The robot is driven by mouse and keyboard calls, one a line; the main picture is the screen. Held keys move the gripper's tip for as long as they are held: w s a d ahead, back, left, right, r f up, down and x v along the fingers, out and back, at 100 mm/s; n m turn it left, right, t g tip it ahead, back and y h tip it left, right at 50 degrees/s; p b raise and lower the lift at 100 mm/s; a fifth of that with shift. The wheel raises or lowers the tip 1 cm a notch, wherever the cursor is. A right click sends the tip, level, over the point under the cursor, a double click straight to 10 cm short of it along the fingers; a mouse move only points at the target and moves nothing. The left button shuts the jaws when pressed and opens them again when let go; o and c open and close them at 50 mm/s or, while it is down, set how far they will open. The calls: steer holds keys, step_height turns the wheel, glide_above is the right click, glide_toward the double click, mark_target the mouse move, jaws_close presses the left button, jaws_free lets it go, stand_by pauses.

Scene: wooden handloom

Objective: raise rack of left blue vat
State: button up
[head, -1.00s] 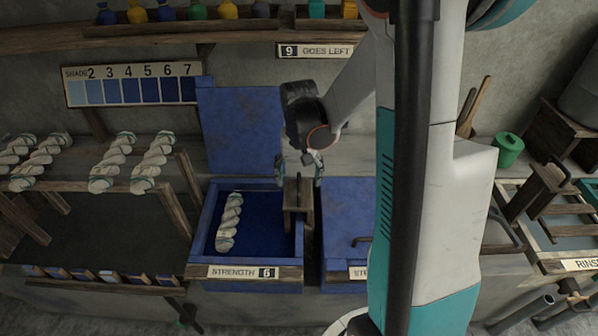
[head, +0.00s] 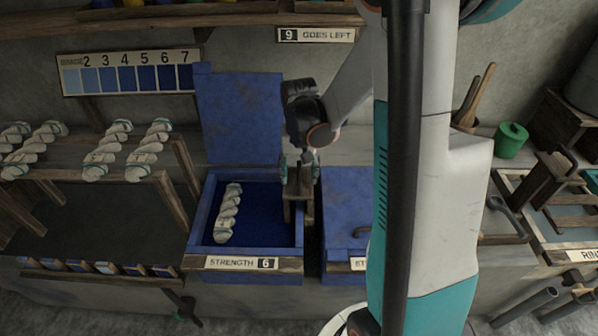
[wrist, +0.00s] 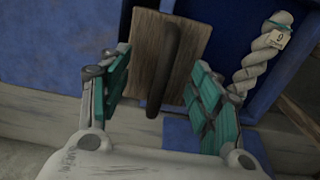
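The left blue vat (head: 200,232) stands with its lid (head: 238,118) up and a "STRENGTH 6" label (head: 240,263) on its front. A pale twisted skein (head: 228,213) lies over the dark blue inside; it also shows with a tag in the wrist view (wrist: 262,55). The rack's wooden board (head: 298,212) is at the vat's right side. In the wrist view, its dark upright handle (wrist: 165,65) stands out from the board (wrist: 198,40). My gripper (wrist: 158,64) is open, with a teal-padded finger on either side of the handle and gaps showing on both sides.
A second blue vat (head: 345,205) with its lid down stands close on the right. A wooden stand with several pale skeins (head: 97,160) is at the left. A shade chart (head: 130,72) and a "9 GOES LEFT" sign (head: 316,35) are on the wall behind.

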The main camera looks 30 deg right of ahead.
jaws_close()
steer(key=shift+r, duration=0.15)
step_height(320, 180, up, 8)
steer(key=p, duration=0.6)
steer(key=shift+w, duration=0.1)
steer(key=o, duration=1)
jaws_free()
steer(key=shift+c, duration=0.2)
